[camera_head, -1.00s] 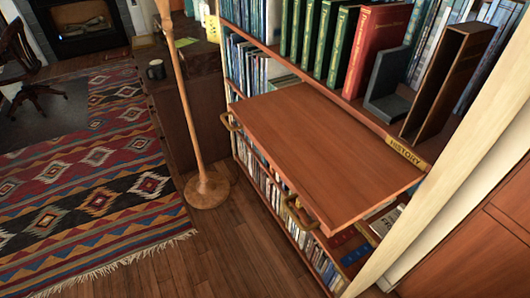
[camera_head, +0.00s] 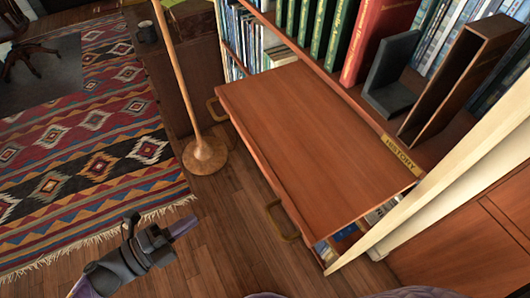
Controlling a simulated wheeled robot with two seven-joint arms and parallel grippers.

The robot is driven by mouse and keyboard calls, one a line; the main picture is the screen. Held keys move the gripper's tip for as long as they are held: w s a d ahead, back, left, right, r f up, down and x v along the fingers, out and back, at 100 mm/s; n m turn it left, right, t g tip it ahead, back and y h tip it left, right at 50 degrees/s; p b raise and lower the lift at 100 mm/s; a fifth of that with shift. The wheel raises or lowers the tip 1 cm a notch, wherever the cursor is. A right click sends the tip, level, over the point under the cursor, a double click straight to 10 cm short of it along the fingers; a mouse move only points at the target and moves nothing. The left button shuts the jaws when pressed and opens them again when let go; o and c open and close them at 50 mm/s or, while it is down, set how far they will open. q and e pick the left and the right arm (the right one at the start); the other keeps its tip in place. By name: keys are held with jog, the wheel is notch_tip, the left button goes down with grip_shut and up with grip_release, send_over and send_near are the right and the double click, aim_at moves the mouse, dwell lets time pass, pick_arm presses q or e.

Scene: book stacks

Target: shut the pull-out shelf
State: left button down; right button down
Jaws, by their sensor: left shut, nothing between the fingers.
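The pull-out shelf (camera_head: 310,140) is a flat reddish-brown wooden board. It sticks out from the bookcase, below the row of green and red books. Two brass loop handles are on its front edge, the far handle (camera_head: 216,109) and the near handle (camera_head: 282,222). My left gripper (camera_head: 180,229) is at the lower left, over the floor, shut and empty. It is to the left of the near handle and apart from the shelf. My right gripper is not in view.
A wooden floor-lamp base (camera_head: 205,156) stands left of the shelf's far end. A patterned rug (camera_head: 90,160) covers the floor at left. A grey bookend (camera_head: 390,80) and a brown upright holder (camera_head: 455,85) stand on the bookcase above. The wooden floor (camera_head: 235,225) before the shelf is bare.

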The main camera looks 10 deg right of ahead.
pick_arm(q)
notch_tip(320, 180, up, 3)
jog(key=d+m+g+h, duration=0.2)
jog(key=d+m+g, duration=0.1)
jog(key=m, duration=0.1)
send_near(273, 188)
jog(key=p+x, duration=0.1)
jog(key=x, duration=0.6)
jog(key=shift+d+r, duration=0.15)
jog(key=shift+d, duration=0.15)
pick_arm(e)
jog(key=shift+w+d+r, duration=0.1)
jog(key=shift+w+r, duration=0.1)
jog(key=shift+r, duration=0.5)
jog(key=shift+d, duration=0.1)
